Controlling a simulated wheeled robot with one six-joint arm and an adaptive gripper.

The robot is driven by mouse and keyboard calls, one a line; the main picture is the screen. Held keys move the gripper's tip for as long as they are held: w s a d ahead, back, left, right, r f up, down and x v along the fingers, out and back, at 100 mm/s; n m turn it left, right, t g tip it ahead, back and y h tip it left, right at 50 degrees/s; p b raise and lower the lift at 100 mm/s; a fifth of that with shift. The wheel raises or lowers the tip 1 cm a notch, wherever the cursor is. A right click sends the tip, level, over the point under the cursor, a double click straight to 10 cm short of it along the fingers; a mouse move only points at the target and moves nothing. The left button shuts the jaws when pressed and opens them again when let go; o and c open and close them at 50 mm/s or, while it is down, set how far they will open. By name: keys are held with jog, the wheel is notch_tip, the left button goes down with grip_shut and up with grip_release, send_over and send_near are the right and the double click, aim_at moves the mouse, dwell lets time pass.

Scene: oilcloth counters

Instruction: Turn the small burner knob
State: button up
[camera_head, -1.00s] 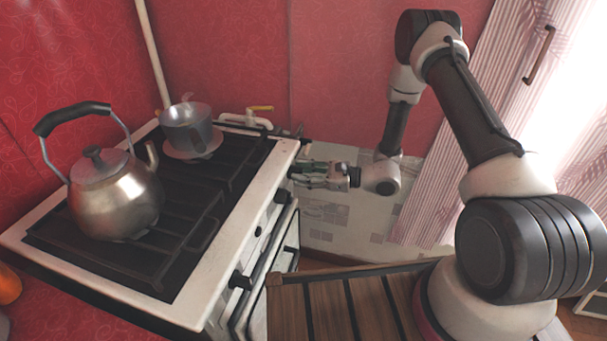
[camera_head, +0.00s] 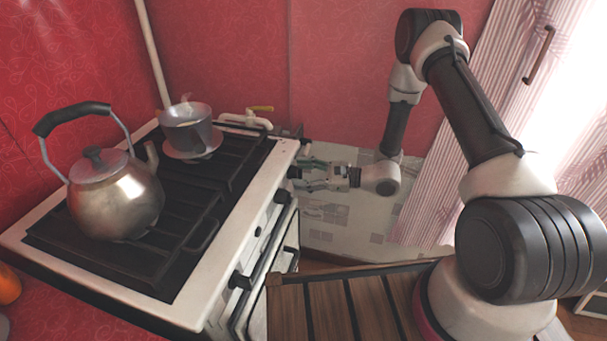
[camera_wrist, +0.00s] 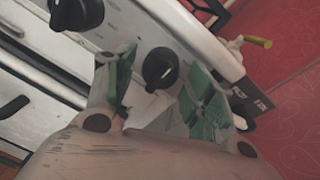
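A round black knob (camera_wrist: 160,68) on the white front panel of the stove (camera_head: 222,273) shows between my gripper's green-padded fingers in the wrist view. My gripper (camera_wrist: 162,88) is open, with one finger on each side of the knob and visible gaps to it. In the head view my gripper (camera_head: 300,174) is at the far end of the stove's front, with its fingers spread toward the panel. The knob between the fingers is hard to make out there. Another black knob (camera_wrist: 75,12) is at the upper left of the wrist view.
A dark oven handle (camera_head: 262,265) runs along the front below the knobs. A pipe with a yellow valve handle (camera_head: 260,108) is behind the stove. A wooden slatted surface (camera_head: 335,305) is in front.

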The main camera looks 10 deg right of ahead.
jog(key=v, duration=1.2)
jog(key=shift+f, duration=0.1)
